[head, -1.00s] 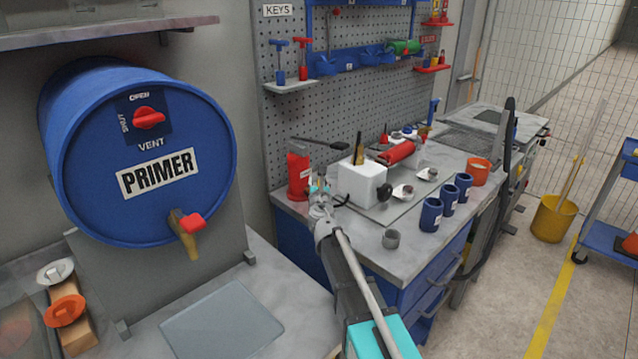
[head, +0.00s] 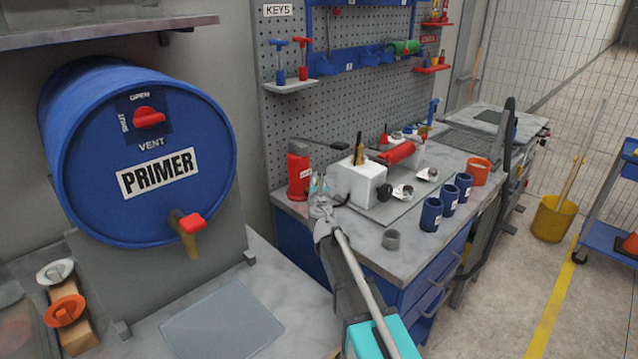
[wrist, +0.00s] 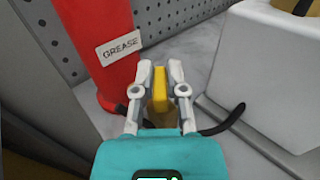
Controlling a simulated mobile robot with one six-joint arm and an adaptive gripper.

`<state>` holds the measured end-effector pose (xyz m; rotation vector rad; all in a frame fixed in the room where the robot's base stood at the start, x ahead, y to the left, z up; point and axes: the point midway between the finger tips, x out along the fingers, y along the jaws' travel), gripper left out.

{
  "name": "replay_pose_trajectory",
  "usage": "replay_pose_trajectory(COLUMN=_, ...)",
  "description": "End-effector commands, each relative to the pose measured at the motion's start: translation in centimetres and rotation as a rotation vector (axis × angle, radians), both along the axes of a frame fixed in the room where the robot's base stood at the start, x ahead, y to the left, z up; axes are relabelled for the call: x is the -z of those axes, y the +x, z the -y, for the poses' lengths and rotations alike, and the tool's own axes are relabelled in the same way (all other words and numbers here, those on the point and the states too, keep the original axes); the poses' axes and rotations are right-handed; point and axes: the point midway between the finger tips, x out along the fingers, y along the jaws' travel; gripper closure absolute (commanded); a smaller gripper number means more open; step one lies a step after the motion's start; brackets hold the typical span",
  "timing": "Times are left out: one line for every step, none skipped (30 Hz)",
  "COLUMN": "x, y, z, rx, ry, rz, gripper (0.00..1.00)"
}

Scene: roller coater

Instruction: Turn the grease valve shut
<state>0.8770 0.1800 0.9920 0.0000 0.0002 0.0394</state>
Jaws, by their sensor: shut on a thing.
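The red grease canister (head: 299,172) stands upright at the back left corner of the workbench. In the wrist view the canister (wrist: 98,45) carries a white GREASE label (wrist: 118,47). A yellow valve handle (wrist: 160,92) sits low beside it, to its right. My gripper (wrist: 161,72) is shut on this handle, with one finger on each side. In the head view my gripper (head: 320,194) is beside the canister's base, and the valve handle is too small or covered to make out. A black hose (wrist: 224,122) shows right of the fingers.
A white block (head: 360,184) stands close to the right of my gripper. The pegboard (head: 345,105) rises behind. A blue PRIMER drum (head: 130,165) is at left.

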Motion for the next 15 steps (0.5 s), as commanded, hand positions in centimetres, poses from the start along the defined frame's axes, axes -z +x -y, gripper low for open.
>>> replay_pose_trajectory(x=0.0, y=0.02, z=-0.02, rx=0.007, ry=0.0, rz=0.0, gripper=1.0)
replay_pose_trajectory(x=0.0, y=0.03, z=-0.04, rx=0.012, ry=0.0, rz=0.0, gripper=1.0)
replay_pose_trajectory(x=0.0, y=0.04, z=-0.05, rx=0.02, ry=0.0, rz=0.0, gripper=1.0)
replay_pose_trajectory(x=0.0, y=0.04, z=-0.03, rx=0.029, ry=0.0, rz=0.0, gripper=1.0)
replay_pose_trajectory(x=0.0, y=0.05, z=-0.04, rx=0.037, ry=0.0, rz=0.0, gripper=1.0)
replay_pose_trajectory(x=0.0, y=0.06, z=-0.04, rx=0.05, ry=0.0, rz=0.0, gripper=1.0)
replay_pose_trajectory(x=0.0, y=0.07, z=-0.05, rx=0.062, ry=0.0, rz=0.0, gripper=1.0)
replay_pose_trajectory(x=0.0, y=0.07, z=-0.07, rx=0.073, ry=0.0, rz=0.0, gripper=1.0)
replay_pose_trajectory(x=0.0, y=0.08, z=-0.1, rx=0.091, ry=0.0, rz=0.0, gripper=1.0)
replay_pose_trajectory(x=0.0, y=0.09, z=-0.12, rx=0.106, ry=0.0, rz=0.0, gripper=1.0)
replay_pose_trajectory(x=0.0, y=0.08, z=-0.16, rx=0.12, ry=0.0, rz=0.0, gripper=1.0)
replay_pose_trajectory(x=0.0, y=0.1, z=-0.16, rx=0.143, ry=0.0, rz=0.0, gripper=1.0)
replay_pose_trajectory(x=-0.01, y=0.11, z=-0.13, rx=0.162, ry=0.0, rz=0.0, gripper=1.0)
replay_pose_trajectory(x=0.0, y=0.13, z=-0.15, rx=0.18, ry=0.0, rz=0.0, gripper=1.0)
replay_pose_trajectory(x=0.0, y=0.15, z=-0.16, rx=0.206, ry=0.0, rz=0.0, gripper=1.0)
